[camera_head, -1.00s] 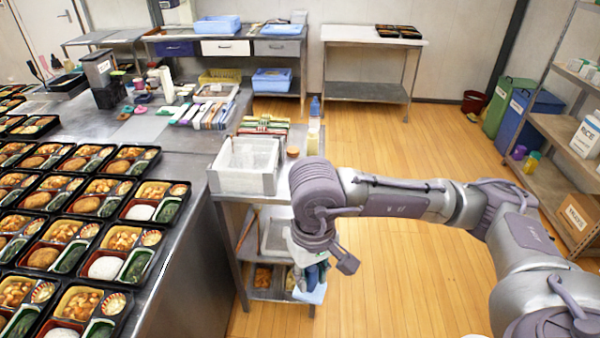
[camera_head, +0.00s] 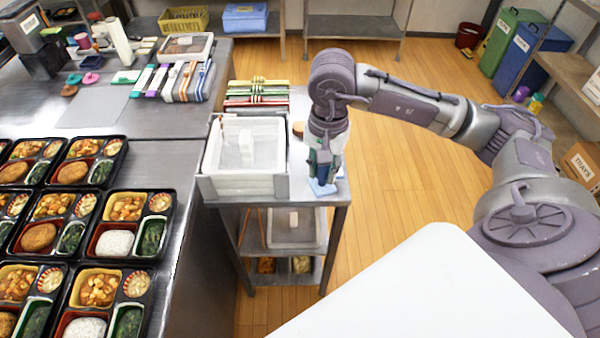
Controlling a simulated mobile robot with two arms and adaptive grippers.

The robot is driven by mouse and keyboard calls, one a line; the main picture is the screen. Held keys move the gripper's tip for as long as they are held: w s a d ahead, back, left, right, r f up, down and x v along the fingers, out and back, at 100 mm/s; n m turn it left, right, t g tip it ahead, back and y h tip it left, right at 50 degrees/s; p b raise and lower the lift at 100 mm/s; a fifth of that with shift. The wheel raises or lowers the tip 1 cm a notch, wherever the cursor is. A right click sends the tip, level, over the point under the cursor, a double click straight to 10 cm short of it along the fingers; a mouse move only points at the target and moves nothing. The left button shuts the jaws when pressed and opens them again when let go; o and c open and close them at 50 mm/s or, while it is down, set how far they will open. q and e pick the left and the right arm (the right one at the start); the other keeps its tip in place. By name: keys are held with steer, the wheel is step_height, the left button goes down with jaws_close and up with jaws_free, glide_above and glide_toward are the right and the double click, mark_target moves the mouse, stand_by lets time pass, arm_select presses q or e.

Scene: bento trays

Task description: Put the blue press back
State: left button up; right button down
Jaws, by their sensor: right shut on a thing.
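My right gripper (camera_head: 323,168) points down over the right front corner of the small steel side table (camera_head: 334,207). It is shut on the light blue press (camera_head: 322,187), whose flat base shows just below the fingers. Whether that base touches the table top or hovers a little above it I cannot tell. Several other presses, among them a teal one (camera_head: 90,77) and a pink one (camera_head: 92,61), lie on the long steel counter at the upper left. My left gripper is not in view.
A white bin (camera_head: 210,160) stands on the side table, left of the gripper. Bundled trays (camera_head: 258,92) lie behind it. Filled bento trays (camera_head: 120,225) cover the left counter. A grey mat (camera_head: 93,108) near the presses is bare.

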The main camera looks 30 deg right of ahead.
steer(key=w+d+f+m+p, duration=0.1)
steer(key=w+f, duration=0.2)
steer(key=w+d+f+m+p, duration=0.1)
steer(key=w+f+p, duration=0.1)
steer(key=w+f, duration=0.2)
steer(key=w+d+f+m+p, duration=0.1)
steer(key=w+f+m+p, duration=0.1)
steer(key=w+f, duration=0.1)
steer(key=shift+w+d+f, duration=0.25)
steer(key=shift+w+f, duration=0.1)
steer(key=shift+w, duration=0.35)
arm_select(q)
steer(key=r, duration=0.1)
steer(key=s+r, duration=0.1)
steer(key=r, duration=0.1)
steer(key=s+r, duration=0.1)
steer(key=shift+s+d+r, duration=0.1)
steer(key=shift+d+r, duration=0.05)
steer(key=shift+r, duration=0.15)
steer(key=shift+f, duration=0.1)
arm_select(e)
steer(key=shift+f, duration=0.1)
steer(key=shift+f, duration=0.15)
steer(key=c, duration=0.9)
jaws_free()
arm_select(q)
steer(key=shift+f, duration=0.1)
